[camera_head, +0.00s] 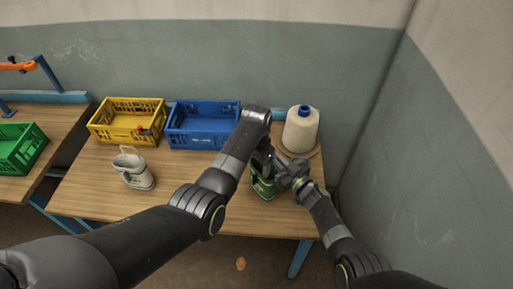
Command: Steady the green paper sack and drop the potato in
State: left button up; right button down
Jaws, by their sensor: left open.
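The green sack (262,188) stands on the table near its front right, partly hidden by my two grippers. My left gripper (264,162) is open and points down at the sack's top; I cannot tell whether it touches it. My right gripper (285,178) is at the sack's right side, and its fingers are too small and overlapped to read. A small brown, potato-like lump (240,264) shows below the table's front edge, seemingly on the floor. No other potato shows, and the inside of the sack is hidden.
A yellow crate (112,128) holding a small red item and a blue crate (190,138) stand behind. A green crate (18,150) is on the left-hand table.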

pick_arm(q)
notch_tip(320, 180, up, 10)
jog(key=shift+f, duration=0.2)
pick_arm(e)
jog(key=shift+s+d+f, duration=0.1)
jog(key=shift+s+f, duration=0.05)
jog(key=shift+f, duration=0.15)
pick_arm(q)
jog(key=shift+s, duration=0.1)
pick_arm(e)
jog(key=c, duration=1.5)
grip_release()
jog(key=shift+r, duration=0.1)
jog(key=shift+s+d, duration=0.4)
pick_arm(q)
jog(key=shift+f+b, duration=0.4)
jog(key=shift+f, duration=0.1)
pick_arm(e)
jog(key=v, duration=1.6)
